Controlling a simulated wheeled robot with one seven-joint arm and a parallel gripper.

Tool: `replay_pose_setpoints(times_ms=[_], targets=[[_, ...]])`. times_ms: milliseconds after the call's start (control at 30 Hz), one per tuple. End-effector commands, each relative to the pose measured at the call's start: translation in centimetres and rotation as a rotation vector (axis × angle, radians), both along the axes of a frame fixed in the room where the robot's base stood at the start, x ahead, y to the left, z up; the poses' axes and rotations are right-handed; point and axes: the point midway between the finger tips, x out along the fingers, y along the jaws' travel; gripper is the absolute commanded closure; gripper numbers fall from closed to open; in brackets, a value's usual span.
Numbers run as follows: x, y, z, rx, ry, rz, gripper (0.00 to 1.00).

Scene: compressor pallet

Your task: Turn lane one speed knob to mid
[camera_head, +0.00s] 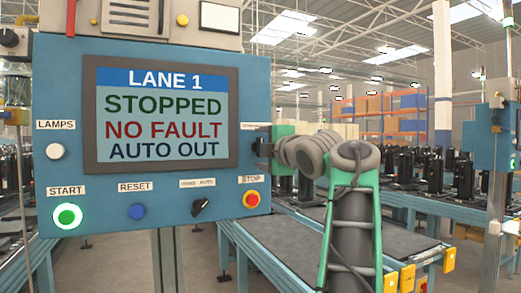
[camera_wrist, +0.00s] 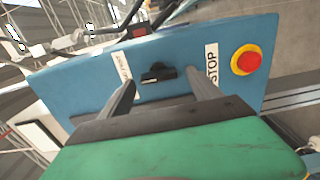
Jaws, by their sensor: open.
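The lane one panel (camera_head: 50,90) is blue with a screen reading LANE 1, STOPPED, NO FAULT, AUTO OUT. A small black knob (camera_wrist: 158,73) shows in the wrist view between a white label (camera_wrist: 122,68) and the STOP label (camera_wrist: 211,64). Its setting is too small to tell. My gripper (camera_head: 262,148) is at the panel's right edge, above the STOP button, hiding the knob in the head view. In the wrist view my gripper (camera_wrist: 163,88) is open, its two dark fingers on either side of the knob. I cannot tell whether they touch it.
The red STOP button (camera_head: 251,199) sits just below my gripper and also shows in the wrist view (camera_wrist: 246,60). A black selector (camera_head: 200,207), blue RESET (camera_head: 137,211) and lit green START (camera_head: 68,215) line the panel's bottom. A conveyor (camera_head: 300,230) runs behind.

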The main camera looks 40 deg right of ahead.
Motion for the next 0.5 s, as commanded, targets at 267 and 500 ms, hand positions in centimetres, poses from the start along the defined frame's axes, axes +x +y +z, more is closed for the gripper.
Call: replay_pose_setpoints(times_ms=[267, 500], targets=[[-5.4, 1.5, -0.1, -0.005, -0.002, -0.006, 0.27], [-6.8, 2.0, 0.0, -0.001, -0.001, -0.001, 0.27]])
